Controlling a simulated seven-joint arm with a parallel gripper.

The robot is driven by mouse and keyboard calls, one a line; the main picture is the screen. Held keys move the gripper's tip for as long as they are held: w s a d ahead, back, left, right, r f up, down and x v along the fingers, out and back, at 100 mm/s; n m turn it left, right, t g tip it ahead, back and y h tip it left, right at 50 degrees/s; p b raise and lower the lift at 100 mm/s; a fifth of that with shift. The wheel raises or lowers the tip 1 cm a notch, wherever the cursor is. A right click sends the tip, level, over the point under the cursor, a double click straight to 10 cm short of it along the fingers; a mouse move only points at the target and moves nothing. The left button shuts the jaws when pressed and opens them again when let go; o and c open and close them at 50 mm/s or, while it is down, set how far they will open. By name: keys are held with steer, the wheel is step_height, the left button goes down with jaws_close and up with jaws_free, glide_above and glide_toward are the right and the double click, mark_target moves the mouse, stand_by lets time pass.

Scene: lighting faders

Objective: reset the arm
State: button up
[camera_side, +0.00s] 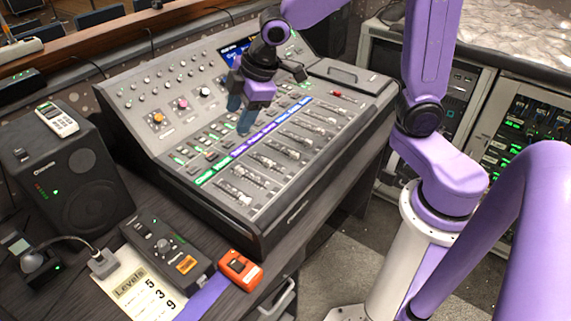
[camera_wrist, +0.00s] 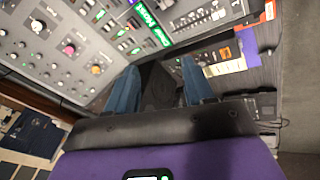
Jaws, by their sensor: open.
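My gripper (camera_side: 240,116) hangs above the upper middle of the grey mixing console (camera_side: 318,201) in the side view, fingers pointing down. The two blue fingers stand apart with nothing between them in the wrist view, where my gripper (camera_wrist: 158,88) also shows. The console carries a row of faders (camera_side: 267,160) along its lower half, with a coloured label strip (camera_side: 262,136) above them. The fingers appear apart from the console surface, though the exact height cannot be told. Part of the console's knob and button area is hidden behind my gripper.
A black speaker (camera_side: 75,178) stands left of the console. In front are a small control box (camera_side: 166,251), an orange device (camera_side: 240,269), a "Levels" note (camera_side: 143,292) and a small lamp (camera_side: 42,262). Equipment racks (camera_side: 520,130) stand at the right. A screen (camera_side: 235,51) rises at the console's back.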

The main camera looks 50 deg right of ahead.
steer(key=s+d+f+g, duration=0.1)
steer(key=s+d+g, duration=0.1)
steer(key=s, duration=1)
steer(key=s+d+f+g+h, duration=0.1)
steer(key=s+d+g, duration=0.1)
steer(key=s, duration=1.1)
steer(key=shift+s+d+m, duration=0.2)
steer(key=shift+d+m, duration=0.1)
steer(key=shift+d, duration=0.55)
